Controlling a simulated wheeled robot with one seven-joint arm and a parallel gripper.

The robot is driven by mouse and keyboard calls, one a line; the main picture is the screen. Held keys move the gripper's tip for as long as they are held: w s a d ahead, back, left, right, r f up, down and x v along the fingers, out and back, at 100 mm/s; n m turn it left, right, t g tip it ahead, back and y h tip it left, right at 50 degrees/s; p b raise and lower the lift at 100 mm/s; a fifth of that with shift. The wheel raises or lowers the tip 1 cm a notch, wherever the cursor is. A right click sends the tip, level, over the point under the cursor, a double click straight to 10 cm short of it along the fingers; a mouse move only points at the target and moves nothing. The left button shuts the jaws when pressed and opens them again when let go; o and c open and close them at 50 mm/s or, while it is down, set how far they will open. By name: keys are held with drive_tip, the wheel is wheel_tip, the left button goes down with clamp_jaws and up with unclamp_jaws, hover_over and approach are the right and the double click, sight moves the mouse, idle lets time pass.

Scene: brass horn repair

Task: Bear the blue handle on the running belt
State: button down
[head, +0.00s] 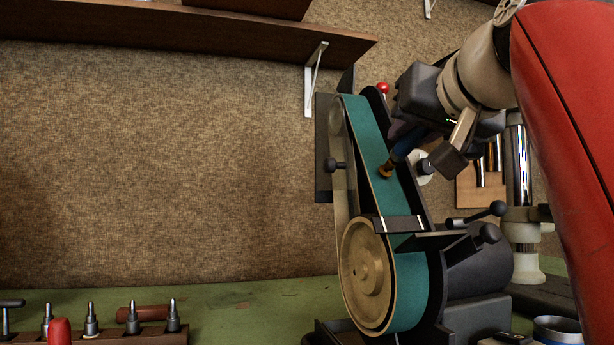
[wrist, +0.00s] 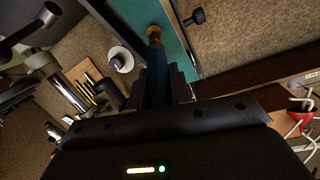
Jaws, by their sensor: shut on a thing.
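The belt grinder has a teal belt (head: 370,150) running over a small top wheel and a large tan wheel (head: 366,273) below. My gripper (head: 405,140) is at the upper right of the belt, shut on the blue handle (head: 403,148). The handle has a brass end (head: 386,170), which appears to be at or against the belt's face. In the wrist view the blue handle (wrist: 157,75) runs up between the dark jaws, and its brass tip (wrist: 154,32) lies over the teal belt (wrist: 140,12). Exact contact and belt motion cannot be told from the stills.
A black tool rest (head: 398,224) crosses the belt below the handle. Black lever knobs (head: 497,208) stick out to the right. A red knob (head: 383,88) is near the grinder's top. A shelf (head: 190,35) hangs at upper left. A rack of pegs (head: 110,330) stands on the green bench.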

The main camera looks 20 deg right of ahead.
drive_tip(key=shift+w+f, duration=0.25)
drive_tip(key=shift+w, duration=0.15)
idle(1.3)
drive_tip(key=shift+p, duration=0.45)
idle(0.9)
drive_tip(key=shift+s+r, duration=0.2)
drive_tip(key=s+r+p, duration=0.1)
drive_tip(key=s+r, duration=0.2)
drive_tip(key=s, duration=0.2)
drive_tip(key=shift+s+r+p, duration=0.15)
drive_tip(key=shift+s+p, duration=0.2)
